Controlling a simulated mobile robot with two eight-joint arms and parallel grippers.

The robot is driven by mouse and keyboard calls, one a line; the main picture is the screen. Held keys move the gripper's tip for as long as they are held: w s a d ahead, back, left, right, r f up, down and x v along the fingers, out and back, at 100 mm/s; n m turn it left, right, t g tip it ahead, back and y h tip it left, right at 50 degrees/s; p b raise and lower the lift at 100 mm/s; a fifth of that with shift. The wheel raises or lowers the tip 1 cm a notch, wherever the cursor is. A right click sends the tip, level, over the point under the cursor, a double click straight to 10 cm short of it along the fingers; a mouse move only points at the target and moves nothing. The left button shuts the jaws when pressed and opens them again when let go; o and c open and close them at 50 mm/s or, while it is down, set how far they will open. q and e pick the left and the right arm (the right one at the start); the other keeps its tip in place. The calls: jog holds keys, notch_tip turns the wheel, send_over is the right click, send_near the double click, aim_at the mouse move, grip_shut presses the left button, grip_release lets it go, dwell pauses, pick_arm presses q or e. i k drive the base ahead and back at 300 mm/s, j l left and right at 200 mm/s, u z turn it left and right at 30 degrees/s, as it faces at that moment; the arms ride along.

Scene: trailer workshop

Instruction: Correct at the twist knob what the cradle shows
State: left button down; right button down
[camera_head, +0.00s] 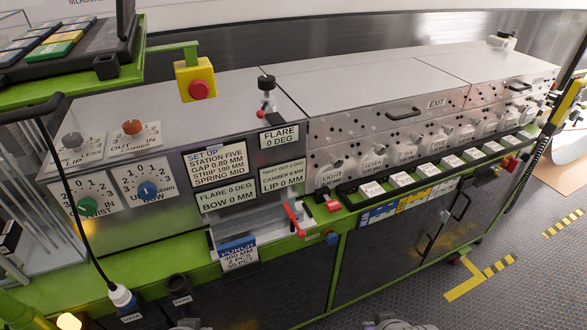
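The green twist knob (88,206) is at the lower left of the machine's front, on a white dial plate whose visible lettering includes "IN" and "TWIST". Its exact setting is too small to read. A readout card (283,175) appears to say twist out 4 deg, camber 0 mm, lip 0 mm. A pale metal ledge with a red lever (294,218) sits below the cards; I cannot tell whether it is the cradle. Grey parts at the bottom edge, probably my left gripper (188,324) and my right gripper (388,323), are mostly cut off, away from the knob.
Blue bow knob (147,190), orange knob (132,127) and grey knob (72,140) surround the twist knob. A black cable (82,220) hangs close to it. A yellow box with a red button (196,84) hangs above. Floor at right is mostly open.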

aim_at(87, 207)
jog(key=u, duration=1.45)
